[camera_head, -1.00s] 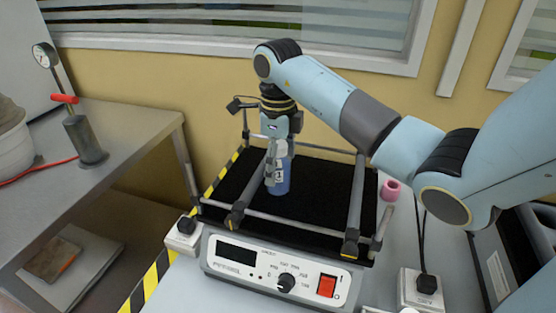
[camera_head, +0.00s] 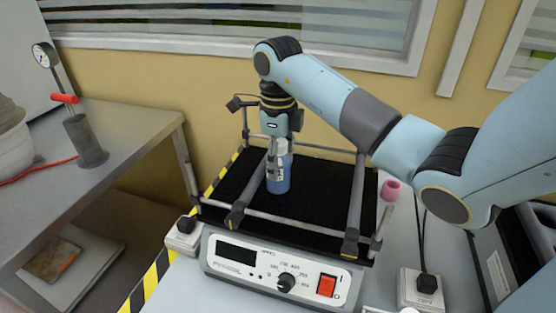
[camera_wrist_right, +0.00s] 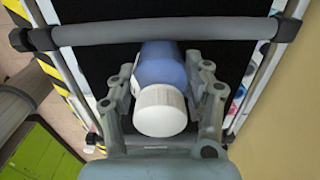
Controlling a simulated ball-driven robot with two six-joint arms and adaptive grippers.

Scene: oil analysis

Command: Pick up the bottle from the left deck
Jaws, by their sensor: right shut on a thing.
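A blue bottle (camera_head: 279,182) stands upright on the black deck (camera_head: 325,199) of a shaker-like machine. My right gripper (camera_head: 277,165) reaches down from above and is shut on the bottle's upper part, hiding much of it. In the right wrist view the bottle (camera_wrist_right: 160,68) shows a white cap (camera_wrist_right: 160,110), and the fingers of my right gripper (camera_wrist_right: 162,85) lie on both sides of it. The bottle's base appears to be at the deck surface; I cannot tell whether it touches. My left gripper is not in view.
Grey rails (camera_head: 290,221) frame the deck on its sides. The control panel (camera_head: 280,275) with a red switch is in front. A pink object (camera_head: 391,190) stands at the deck's right. A metal table (camera_head: 110,135) with a red-handled device (camera_head: 80,135) is at left.

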